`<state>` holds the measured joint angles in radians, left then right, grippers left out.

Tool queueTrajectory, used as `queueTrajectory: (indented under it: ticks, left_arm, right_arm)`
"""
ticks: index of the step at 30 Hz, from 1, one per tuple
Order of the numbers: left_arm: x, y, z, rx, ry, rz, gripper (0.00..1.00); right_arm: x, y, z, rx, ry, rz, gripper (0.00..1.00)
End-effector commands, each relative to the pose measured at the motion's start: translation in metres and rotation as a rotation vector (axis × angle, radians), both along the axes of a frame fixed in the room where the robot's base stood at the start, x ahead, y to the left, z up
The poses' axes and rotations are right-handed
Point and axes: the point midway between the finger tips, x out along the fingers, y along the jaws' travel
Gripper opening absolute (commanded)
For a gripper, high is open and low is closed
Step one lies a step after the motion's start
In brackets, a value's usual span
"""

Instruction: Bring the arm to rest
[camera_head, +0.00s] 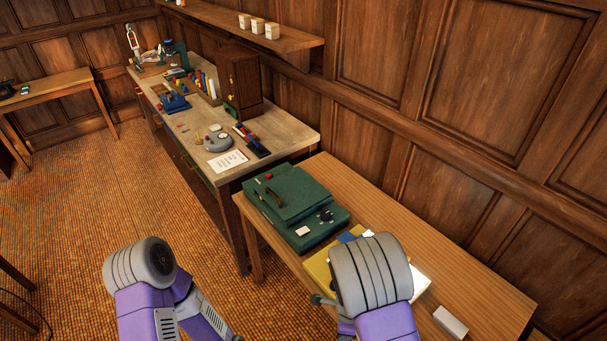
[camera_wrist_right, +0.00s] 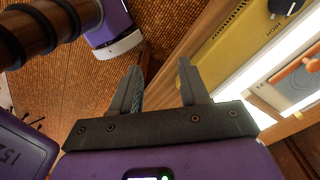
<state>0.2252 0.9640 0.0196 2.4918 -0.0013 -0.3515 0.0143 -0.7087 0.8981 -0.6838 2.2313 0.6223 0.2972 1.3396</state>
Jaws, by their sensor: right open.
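My right gripper (camera_wrist_right: 160,80) shows in the right wrist view with its two grey fingers apart and nothing between them. Woven brown floor lies behind the fingers, and the edge of a wooden table runs just to their right. In the head view my right arm (camera_head: 372,275) reaches over the front of the near table and hides part of what lies there; its gripper cannot be made out clearly. My left arm (camera_head: 140,265) is bent over the floor at the lower left, and its gripper is out of sight.
The near table (camera_head: 480,290) holds a green case (camera_head: 290,205), a yellow item (camera_head: 318,268) partly behind my arm, and a white block (camera_head: 450,322). A longer bench (camera_head: 285,135) with tools stands beyond. Panelled wall bounds the right; open floor (camera_head: 90,200) lies left.

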Motion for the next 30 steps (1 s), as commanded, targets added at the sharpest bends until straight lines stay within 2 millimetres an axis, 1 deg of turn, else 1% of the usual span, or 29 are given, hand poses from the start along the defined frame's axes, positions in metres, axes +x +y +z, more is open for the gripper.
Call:
queueTrajectory:
  ticks: [1,5,11,14,15,18,21,24,27,30]
  left_arm:
    - [0.001,0.000,-0.007,0.000,-0.001,0.000,0.00]
    - [0.001,0.000,-0.017,0.000,-0.002,0.000,0.00]
    - [0.001,0.000,-0.035,0.000,-0.001,-0.001,0.00]
    - [0.001,0.000,-0.049,0.000,-0.001,0.000,0.00]
    - [0.001,0.000,-0.055,0.000,-0.001,0.000,0.00]
    - [0.001,0.000,-0.072,0.000,-0.001,-0.001,0.00]
    - [0.002,0.000,-0.084,0.000,-0.001,-0.001,0.00]
    - [0.002,0.000,-0.092,0.000,-0.001,0.000,0.00]
    - [0.002,0.000,-0.097,0.000,-0.001,0.000,0.00]
    - [0.002,0.000,-0.097,0.000,-0.001,-0.001,0.00]
  right_arm:
    - [-0.005,-0.005,-0.014,-0.001,0.012,0.043,0.45]
    - [-0.018,-0.014,-0.039,0.003,0.036,0.190,0.45]
    - [-0.043,-0.024,-0.084,0.042,0.063,0.474,0.45]
    - [-0.059,-0.025,-0.112,0.090,0.057,0.669,0.45]
    - [-0.066,-0.024,-0.125,0.116,0.045,0.762,0.45]
    - [-0.081,-0.015,-0.152,0.185,-0.019,1.005,0.45]
    - [-0.089,-0.003,-0.168,0.235,-0.116,1.209,0.45]
    - [-0.091,0.008,-0.175,0.257,-0.211,1.355,0.45]
    - [-0.090,0.015,-0.177,0.263,-0.279,1.441,0.45]
    - [-0.090,0.018,-0.176,0.262,-0.312,1.483,0.45]
